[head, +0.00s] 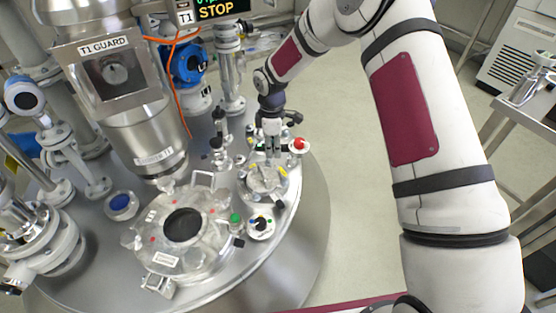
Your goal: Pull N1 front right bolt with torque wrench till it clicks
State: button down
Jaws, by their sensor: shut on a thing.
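My gripper (272,150) points down over a small round flange (262,184) with yellow marks, near the right edge of the steel vessel top. It is shut on a slim tool, which I take to be the torque wrench; the fingers hide most of it. I cannot make out the N1 label or single bolts at this size, nor whether the tool touches a bolt.
A red button (299,145) stands right of the flange. A clear-covered round port (183,225) and a small gauge (260,223) lie in front. The T1 GUARD housing (115,75), a blue-faced instrument (187,64) and pipes crowd the left.

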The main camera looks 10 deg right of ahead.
jog(key=w+d+n+p, duration=0.3)
jog(key=d+n, duration=0.6)
jog(key=d, duration=0.3)
jog(key=shift+f+b, duration=1.55)
jog(key=shift+f, duration=0.85)
jog(key=s+d+m+p, duration=0.2)
jog(key=s+m, duration=0.8)
jog(key=s+a+m, duration=0.8)
jog(key=m, duration=0.4)
jog(key=shift+n, duration=0.5)
jog(key=shift+w+d+r+p, duration=0.1)
jog(key=shift+d+r+p, duration=0.3)
jog(key=shift+r, duration=0.45)
jog(key=shift+w+d+r+p, duration=0.15)
jog(key=shift+r+p, duration=0.3)
jog(key=shift+r, duration=0.35)
jog(key=shift+w+d+r+p, duration=0.1)
jog(key=shift+d+r+p, duration=0.3)
jog(key=shift+r, duration=0.45)
